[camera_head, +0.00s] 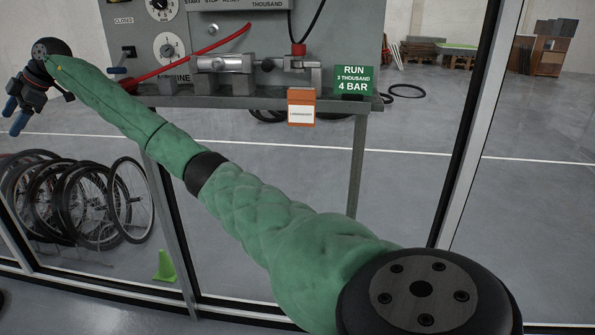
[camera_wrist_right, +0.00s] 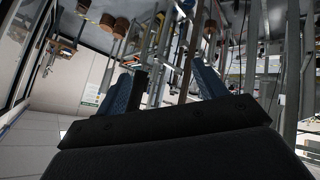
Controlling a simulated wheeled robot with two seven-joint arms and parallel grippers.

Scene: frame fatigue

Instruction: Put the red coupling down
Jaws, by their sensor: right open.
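A small red coupling (camera_head: 299,49) shows in the head view at the lower end of a black hose. It sits upright on or just above a metal fitting (camera_head: 296,63) at the right of the grey bench; I cannot tell whether it is locked on. My right gripper (camera_head: 14,114) is at the far left of the head view, well away from the coupling, with blue fingers pointing down. In the right wrist view its two blue fingers (camera_wrist_right: 165,90) stand wide apart with nothing held between them. My left gripper is not in view.
The bench shelf (camera_head: 230,102) carries a metal clamp (camera_head: 222,64), a red lever (camera_head: 185,65) and a green RUN sign (camera_head: 354,80). An orange card (camera_head: 301,107) hangs at its front edge. Bicycle wheels (camera_head: 75,200) stand lower left. Glass-frame posts (camera_head: 470,130) rise at right.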

